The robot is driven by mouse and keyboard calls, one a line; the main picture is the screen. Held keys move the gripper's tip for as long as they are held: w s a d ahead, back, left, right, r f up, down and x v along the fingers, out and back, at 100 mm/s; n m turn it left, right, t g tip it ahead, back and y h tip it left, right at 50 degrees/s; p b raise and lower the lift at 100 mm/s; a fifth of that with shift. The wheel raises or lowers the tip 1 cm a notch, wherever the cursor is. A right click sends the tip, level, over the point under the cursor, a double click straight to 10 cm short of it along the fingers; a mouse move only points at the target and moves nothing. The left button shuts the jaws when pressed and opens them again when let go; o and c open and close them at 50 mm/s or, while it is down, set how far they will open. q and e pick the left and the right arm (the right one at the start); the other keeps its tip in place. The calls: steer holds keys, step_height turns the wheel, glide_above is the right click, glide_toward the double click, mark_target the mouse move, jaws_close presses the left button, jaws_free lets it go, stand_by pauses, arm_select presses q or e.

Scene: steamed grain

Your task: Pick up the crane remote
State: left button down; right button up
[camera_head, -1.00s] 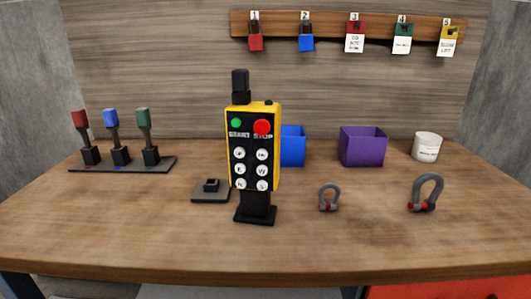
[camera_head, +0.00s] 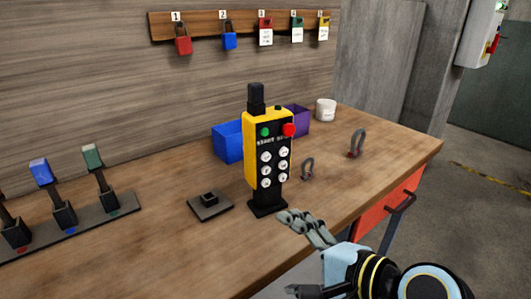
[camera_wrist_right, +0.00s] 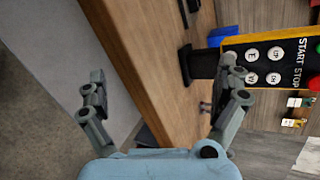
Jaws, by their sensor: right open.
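The crane remote (camera_head: 272,158) is yellow and black, with a green button, a red button and several white round buttons. It stands upright in a black stand (camera_head: 267,207) on the table. It also shows sideways at the right of the right wrist view (camera_wrist_right: 270,62). My right gripper (camera_head: 288,253) is open and empty, in front of the table edge and to the lower right of the remote. In the right wrist view one finger overlaps the remote's lower end; I cannot tell if they touch. My left gripper is not in view.
A small dark base (camera_head: 210,206) lies left of the remote. A blue bin (camera_head: 229,142), a purple bin (camera_head: 298,120), a white cup (camera_head: 326,110) and two shackles (camera_head: 307,169) (camera_head: 357,143) stand around it. Levers (camera_head: 62,206) stand at left. The wooden table (camera_head: 170,250) is clear in front.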

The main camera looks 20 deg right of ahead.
steer(key=w+r+m+t, duration=0.3)
steer(key=w+r+m, duration=0.1)
steer(key=r+m, duration=0.25)
steer(key=m+t+h, duration=0.2)
steer(key=m+t, duration=0.1)
steer(key=m, duration=0.7)
glide_toward(274, 148)
steer(key=w+f, duration=0.1)
steer(key=w, duration=0.1)
steer(key=shift+m+h, duration=0.3)
steer(key=shift+m, duration=0.15)
steer(key=w, duration=0.2)
steer(key=w+a+p, duration=0.1)
steer(key=w, duration=0.1)
steer(key=shift+w+a+r+p, duration=0.1)
steer(key=shift+w+p, duration=0.2)
steer(key=shift+w, duration=0.1)
steer(key=w, duration=0.3)
steer(key=w+a, duration=0.1)
steer(key=shift+w+a+r+p, duration=0.1)
steer(key=shift+w+r+p, duration=0.2)
steer(key=shift+w, duration=0.1)
steer(key=shift+w+f, duration=0.1)
steer(key=shift+w, duration=0.35)
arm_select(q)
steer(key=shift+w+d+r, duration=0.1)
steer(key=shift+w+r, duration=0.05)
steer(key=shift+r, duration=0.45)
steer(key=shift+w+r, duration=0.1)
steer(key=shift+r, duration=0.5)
